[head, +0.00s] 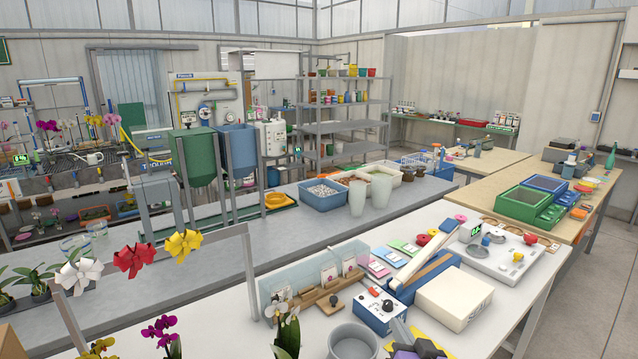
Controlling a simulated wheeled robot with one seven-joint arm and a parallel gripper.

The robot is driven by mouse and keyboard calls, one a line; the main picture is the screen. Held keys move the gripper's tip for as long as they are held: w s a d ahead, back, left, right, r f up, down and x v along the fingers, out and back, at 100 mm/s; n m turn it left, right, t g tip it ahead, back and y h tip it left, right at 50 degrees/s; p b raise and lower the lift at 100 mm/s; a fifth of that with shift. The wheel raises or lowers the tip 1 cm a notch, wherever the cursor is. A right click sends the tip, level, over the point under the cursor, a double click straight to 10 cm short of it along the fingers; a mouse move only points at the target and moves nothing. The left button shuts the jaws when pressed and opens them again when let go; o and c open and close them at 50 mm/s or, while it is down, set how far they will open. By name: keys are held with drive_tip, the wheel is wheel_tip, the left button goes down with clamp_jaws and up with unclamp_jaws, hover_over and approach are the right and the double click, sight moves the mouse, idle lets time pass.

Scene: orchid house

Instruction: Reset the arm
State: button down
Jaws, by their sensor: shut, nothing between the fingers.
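The task names only my arm. I do not see my arm or my gripper in the head view, so the state of its fingers does not show. In front of me is a white bench (480,323) with many small things on it. At its bottom edge a grey and dark tool-like thing (418,347) on a yellow mat is cut off by the frame, and I cannot tell what it is.
A grey pot (352,343), a blue control box (378,309), a cream box (454,297) and a white instrument (497,255) crowd the bench. A bow rail (215,236) and orchids (161,333) stand at left. Clear floor (605,270) shows at right.

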drive_tip(key=s+d+f+n+h+b, duration=0.1)
drive_tip(key=s+b, duration=0.1)
drive_tip(key=s, duration=2.3)
drive_tip(key=s+d+f+n+g+h+b, duration=0.1)
drive_tip(key=s+f+b, duration=0.1)
drive_tip(key=s, duration=2.4)
drive_tip(key=shift+s+d+n, duration=0.25)
drive_tip(key=shift+d+n, duration=0.05)
drive_tip(key=shift+d, duration=0.1)
